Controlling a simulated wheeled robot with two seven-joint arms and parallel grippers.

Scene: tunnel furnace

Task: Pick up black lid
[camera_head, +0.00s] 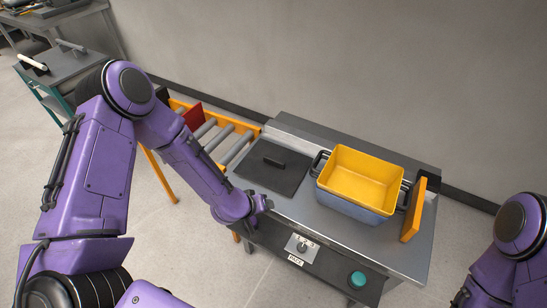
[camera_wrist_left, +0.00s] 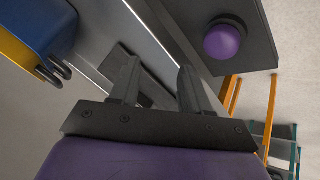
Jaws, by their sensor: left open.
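The black lid (camera_head: 268,182) lies flat on the grey metal worktop, left of the bin, with a raised bar handle (camera_head: 273,162) across its top. My left gripper (camera_head: 264,204) is open and empty near the worktop's front edge, in front of the lid and apart from its handle. In the left wrist view the two fingers (camera_wrist_left: 158,66) stand apart with nothing between them. A dark flat shape shows partly behind them; I cannot tell whether it is the lid. My right gripper is out of view; only part of the right arm shows at the right edge.
A blue bin with a yellow inside (camera_head: 362,176) and dark handles stands right of the lid. An orange panel (camera_head: 413,210) stands beside it. The front panel has a switch (camera_head: 301,246) and a teal button (camera_head: 357,278). A roller conveyor (camera_head: 222,137) adjoins the worktop's left.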

